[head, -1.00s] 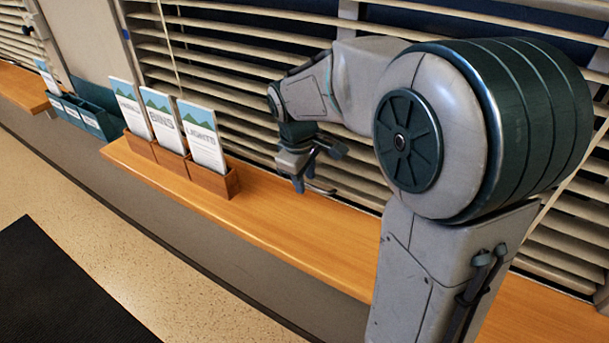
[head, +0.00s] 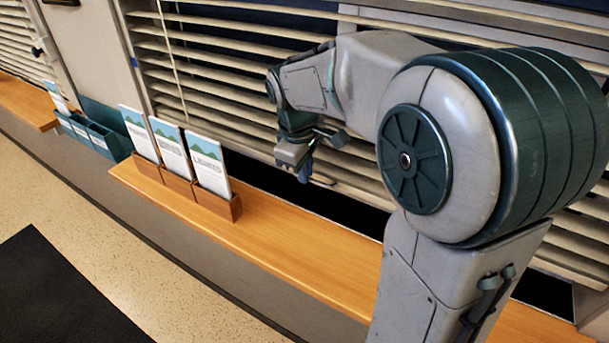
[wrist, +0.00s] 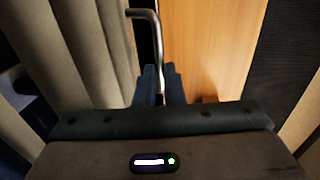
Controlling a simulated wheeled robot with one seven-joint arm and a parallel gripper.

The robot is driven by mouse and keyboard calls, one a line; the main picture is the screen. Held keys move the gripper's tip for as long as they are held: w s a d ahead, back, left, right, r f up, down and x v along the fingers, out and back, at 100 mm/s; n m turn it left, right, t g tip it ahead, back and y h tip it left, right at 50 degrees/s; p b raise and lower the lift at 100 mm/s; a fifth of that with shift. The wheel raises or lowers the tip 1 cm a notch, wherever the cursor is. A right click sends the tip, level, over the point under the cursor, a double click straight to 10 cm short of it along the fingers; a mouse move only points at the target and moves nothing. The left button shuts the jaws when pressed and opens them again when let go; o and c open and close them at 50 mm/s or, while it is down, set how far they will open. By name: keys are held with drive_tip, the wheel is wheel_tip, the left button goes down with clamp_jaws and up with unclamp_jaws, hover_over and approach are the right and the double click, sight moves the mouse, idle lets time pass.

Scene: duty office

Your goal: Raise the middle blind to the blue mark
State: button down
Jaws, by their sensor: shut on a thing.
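The middle blind (head: 225,103) has pale slats and hangs behind my arm in the head view. Its lower edge stands above the wooden sill, with a dark gap under it. My gripper (head: 303,174) is low in front of the blind's lower edge. In the wrist view my gripper (wrist: 161,78) is shut on a bent metal handle (wrist: 153,22) beside the pale slats. A small bluish spot (head: 133,62) shows on the window frame at the blind's left; I cannot tell if it is the blue mark. My arm hides much of the blind's right part.
The wooden sill (head: 290,235) runs below the blind. Leaflets in wooden holders (head: 217,204) stand on it, left of my gripper. Teal boxes (head: 90,135) are farther left. A thin cord (head: 170,50) hangs before the blind. The sill between holders and arm is clear.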

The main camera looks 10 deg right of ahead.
wheel_tip(320, 180, up, 4)
drive_tip(key=shift+f+p, duration=0.2)
drive_tip(key=shift+p, duration=0.45)
drive_tip(key=c, duration=1.5)
unclamp_jaws()
drive_tip(key=r, duration=0.4)
drive_tip(key=s+a+r+b, duration=0.1)
drive_tip(key=r, duration=0.8)
drive_tip(key=shift+s+a+r, duration=0.25)
drive_tip(key=shift+s+a, duration=0.1)
drive_tip(key=shift+s, duration=0.05)
